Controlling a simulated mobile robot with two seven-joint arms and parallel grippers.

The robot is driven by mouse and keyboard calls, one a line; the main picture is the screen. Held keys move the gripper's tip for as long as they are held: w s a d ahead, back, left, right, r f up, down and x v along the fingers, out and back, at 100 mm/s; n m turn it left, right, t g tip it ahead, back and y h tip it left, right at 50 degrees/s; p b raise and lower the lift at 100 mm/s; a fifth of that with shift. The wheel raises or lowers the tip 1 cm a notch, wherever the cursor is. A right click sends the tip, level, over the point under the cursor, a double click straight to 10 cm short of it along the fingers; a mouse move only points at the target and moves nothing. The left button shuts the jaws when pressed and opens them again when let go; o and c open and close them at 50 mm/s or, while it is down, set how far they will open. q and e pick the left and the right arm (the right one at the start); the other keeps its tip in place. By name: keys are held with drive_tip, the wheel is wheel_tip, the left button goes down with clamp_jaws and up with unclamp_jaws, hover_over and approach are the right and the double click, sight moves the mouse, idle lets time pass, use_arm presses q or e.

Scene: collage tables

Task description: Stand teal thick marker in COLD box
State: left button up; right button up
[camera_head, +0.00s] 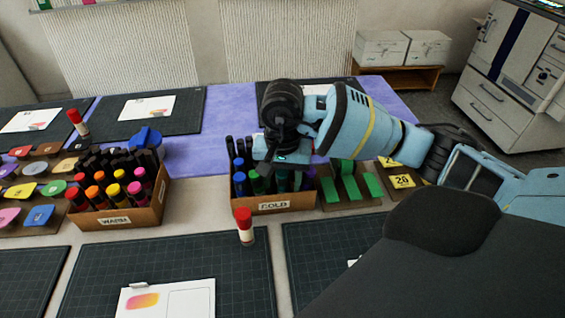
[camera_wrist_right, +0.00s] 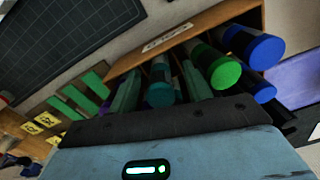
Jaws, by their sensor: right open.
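The COLD box (camera_head: 290,202) is a brown open box with a white label, near the middle of the head view, holding several dark, blue and green markers. My right gripper (camera_head: 284,170) is over its right part, pointing down, and hides some of what is inside. In the right wrist view a marker with a teal cap (camera_wrist_right: 160,94) stands in the box, below the open jaws, between two greenish narrow shapes that look like my fingers. I cannot tell whether they touch it. My left gripper is not in view.
A green-capped marker (camera_wrist_right: 225,73) and a blue-capped marker (camera_wrist_right: 266,52) stand close by in the box. The WARM box (camera_head: 118,217) is to the left. A red-capped marker (camera_head: 244,225) stands in front of the COLD box. Green blocks (camera_head: 351,187) lie to its right.

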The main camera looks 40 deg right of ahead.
wheel_tip(320, 180, up, 8)
drive_tip(key=shift+f, duration=0.15)
idle(0.4)
idle(0.5)
